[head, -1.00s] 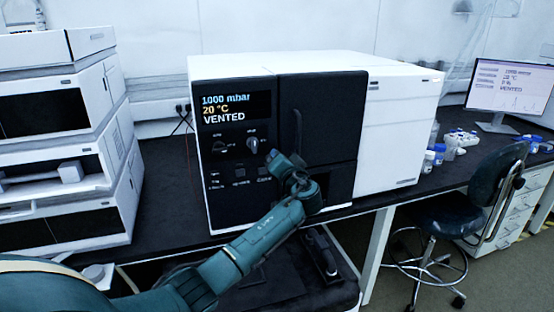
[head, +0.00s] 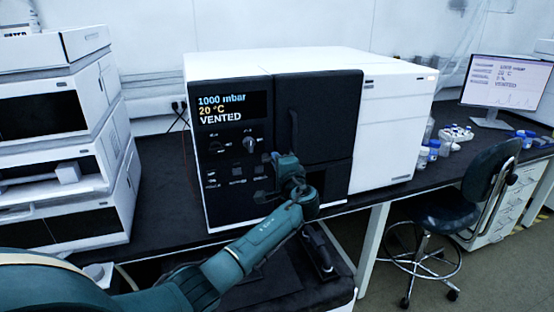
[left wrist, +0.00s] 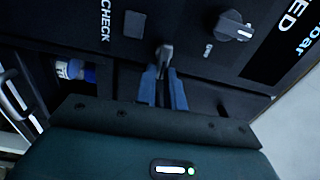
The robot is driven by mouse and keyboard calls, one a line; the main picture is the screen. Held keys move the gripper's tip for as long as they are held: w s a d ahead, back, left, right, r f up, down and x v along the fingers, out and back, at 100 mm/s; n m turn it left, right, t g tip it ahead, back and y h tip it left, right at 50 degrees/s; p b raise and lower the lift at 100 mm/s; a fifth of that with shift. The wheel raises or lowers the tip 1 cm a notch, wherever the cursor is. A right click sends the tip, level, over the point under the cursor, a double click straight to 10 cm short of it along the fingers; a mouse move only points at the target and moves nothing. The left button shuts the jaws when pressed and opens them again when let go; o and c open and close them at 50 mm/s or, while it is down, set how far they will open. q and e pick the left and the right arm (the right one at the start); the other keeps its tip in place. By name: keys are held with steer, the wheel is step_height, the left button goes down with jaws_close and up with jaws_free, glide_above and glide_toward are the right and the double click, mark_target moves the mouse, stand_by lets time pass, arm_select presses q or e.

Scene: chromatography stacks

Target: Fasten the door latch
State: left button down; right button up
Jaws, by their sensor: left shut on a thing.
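The instrument has a black door (head: 325,125) on its front, which looks flush with the black control panel beside it. A small grey latch lever (left wrist: 166,54) stands out from the front in the left wrist view. My left gripper (left wrist: 165,88) is shut on this lever, with its blue fingers on either side of it. In the head view my left gripper (head: 276,178) is at the lower front of the instrument, below the knob and near the door's edge. It hides the latch there. My right gripper is not in view.
A knob (left wrist: 232,26) is close to the fingers. The display (head: 234,108) reads VENTED. Stacked white modules (head: 62,130) stand left. Blue-capped bottles (head: 434,150), a monitor (head: 505,82) and a chair (head: 468,195) are right. Dark bench (head: 160,190) is clear between stack and instrument.

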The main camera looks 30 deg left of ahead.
arm_select(q)
steer(key=shift+f+m, duration=0.15)
steer(key=shift+m, duration=0.15)
steer(key=c, duration=1.5)
jaws_free()
steer(key=b+v, duration=0.1)
steer(key=v, duration=1.2)
steer(key=shift+d, duration=0.15)
